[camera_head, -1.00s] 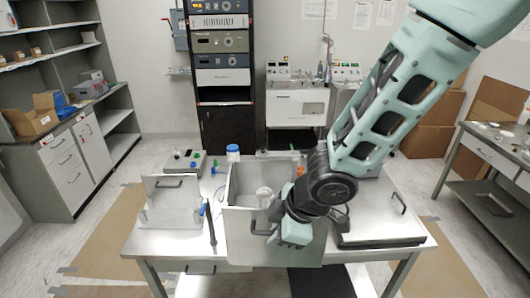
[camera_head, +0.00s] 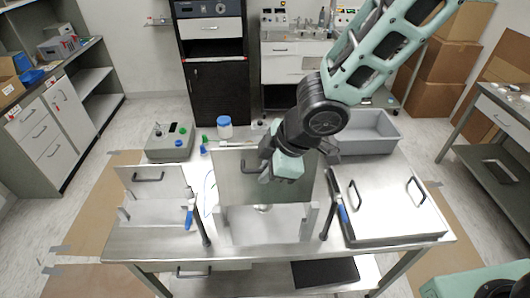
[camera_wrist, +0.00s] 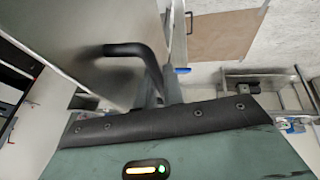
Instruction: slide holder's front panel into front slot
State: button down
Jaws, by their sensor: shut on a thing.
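My gripper (camera_head: 268,172) is shut on the dark handle of an upright grey metal panel (camera_head: 235,180). In the head view the panel stands over the holder (camera_head: 308,222), a pale metal frame at the middle of the table. The holder's light floor and a small round thing inside (camera_head: 263,207) show below the panel's lower edge. I cannot tell whether the panel touches a slot.
On the metal table (camera_head: 150,243), a smaller panelled stand (camera_head: 155,190) and a grey control box (camera_head: 170,142) are at left. A flat lid with handles (camera_head: 390,200) and a grey bin (camera_head: 365,132) are at right. A blue-capped jar (camera_head: 225,128) stands behind the holder.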

aim_at(263, 200)
jog(key=shift+w+f, duration=0.1)
jog(key=shift+f, duration=0.05)
jog(key=shift+a+f, duration=0.1)
jog(key=shift+f, duration=0.4)
notch_tip(263, 200, down, 10)
jog(key=b, duration=0.7)
jog(key=shift+r, duration=0.25)
jog(key=shift+w+r, duration=0.15)
jog(key=shift+w, duration=0.05)
jog(key=shift+w+r+p, duration=0.1)
jog(key=shift+w+p, duration=0.25)
jog(key=shift+p, duration=0.05)
jog(key=shift+w, duration=0.15)
jog(key=shift+w+f, duration=0.1)
jog(key=shift+f, duration=0.35)
dwell(0.9)
